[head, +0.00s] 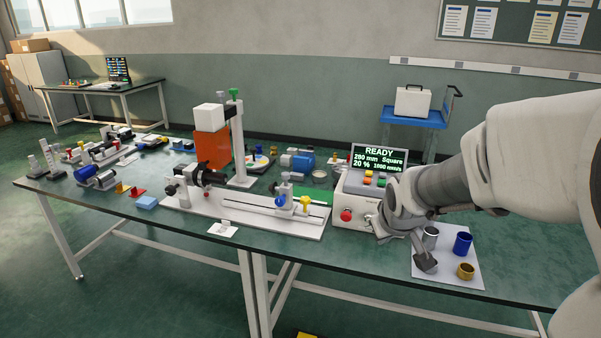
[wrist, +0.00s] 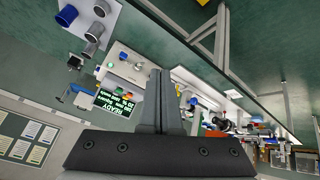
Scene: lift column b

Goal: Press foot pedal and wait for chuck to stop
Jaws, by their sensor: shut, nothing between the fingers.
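A small yellow piece, probably the foot pedal (head: 307,335), shows at the bottom edge of the head view, below the table front. Most of it is cut off. A bit of yellow also shows at the top of the wrist view (wrist: 203,2). The dark chuck (head: 211,177) sits at the left end of the small white lathe (head: 260,214); I cannot tell from one moment whether it turns. My gripper (head: 426,265) is above the table's right part, beside the control box. Its fingers are together and empty in the wrist view (wrist: 160,74), away from the pedal.
The control box (head: 352,198) has buttons and a red knob; its screen (head: 379,158) reads READY, 280 mm, Square, 20 %. A pale mat (head: 450,279) carries silver, blue and brass cups near my gripper. Table legs and crossbars frame the space below.

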